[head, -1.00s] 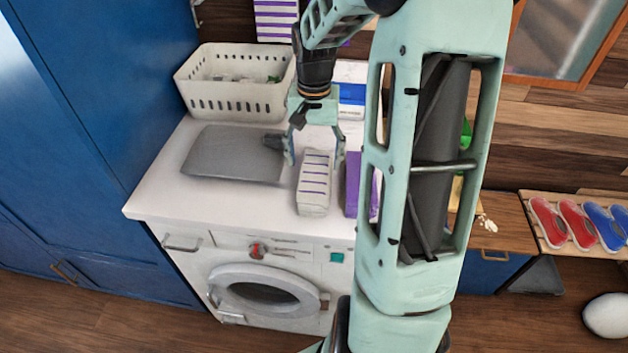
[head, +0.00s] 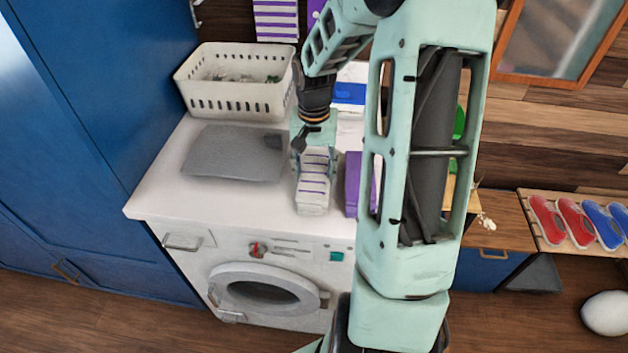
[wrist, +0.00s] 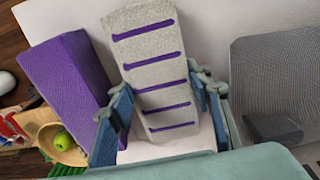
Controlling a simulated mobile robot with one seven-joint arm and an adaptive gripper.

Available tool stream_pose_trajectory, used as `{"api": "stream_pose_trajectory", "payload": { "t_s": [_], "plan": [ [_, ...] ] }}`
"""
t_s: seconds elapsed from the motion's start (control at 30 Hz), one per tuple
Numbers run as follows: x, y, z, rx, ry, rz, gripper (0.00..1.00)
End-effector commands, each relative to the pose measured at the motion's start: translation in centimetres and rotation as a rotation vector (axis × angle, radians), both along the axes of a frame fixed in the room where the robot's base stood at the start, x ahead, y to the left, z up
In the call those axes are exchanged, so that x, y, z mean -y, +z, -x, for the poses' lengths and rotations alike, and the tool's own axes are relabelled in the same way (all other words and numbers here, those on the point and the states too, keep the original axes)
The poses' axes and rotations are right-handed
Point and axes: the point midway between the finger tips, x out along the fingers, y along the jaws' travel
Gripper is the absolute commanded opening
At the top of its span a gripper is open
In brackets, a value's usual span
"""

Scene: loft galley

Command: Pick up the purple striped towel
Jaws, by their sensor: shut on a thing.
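The purple striped towel is a folded grey-white block (head: 313,185) with thin purple stripes, lying on the white top of the washing machine (head: 240,205). In the wrist view the towel (wrist: 154,70) stands between my two fingers, its striped face toward the camera. My gripper (head: 315,158) is over the towel's far end and shut on it; in the wrist view my gripper (wrist: 164,112) has a finger on each side of the towel. The towel appears to rest on the top still. The exact finger contact is partly hidden.
A purple block-like thing (head: 352,182) stands close to the towel's right. A grey mat (head: 232,155) lies left, with a white perforated basket (head: 235,85) behind it. A striped cloth (head: 276,20) hangs at the back. A blue cabinet (head: 90,110) borders the left.

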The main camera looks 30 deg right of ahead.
Motion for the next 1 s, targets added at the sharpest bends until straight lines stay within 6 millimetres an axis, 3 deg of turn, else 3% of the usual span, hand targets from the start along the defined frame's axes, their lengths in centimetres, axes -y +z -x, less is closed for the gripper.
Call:
{"api": "stream_pose_trajectory", "payload": {
  "t_s": [0.1,0.37,0.57,0.77,1.0],
  "plan": [
    [0.0,0.0,0.0,0.001,0.000,0.001,0.18],
    [0.0,0.2,0.0,0.001,0.000,0.001,0.18],
    [0.0,1.4,-0.1,0.002,0.001,0.001,0.18],
    [0.0,4.0,0.0,0.002,0.000,0.001,0.18],
    [0.9,9.1,4.1,0.002,-0.003,0.004,0.18]
  ]
}}
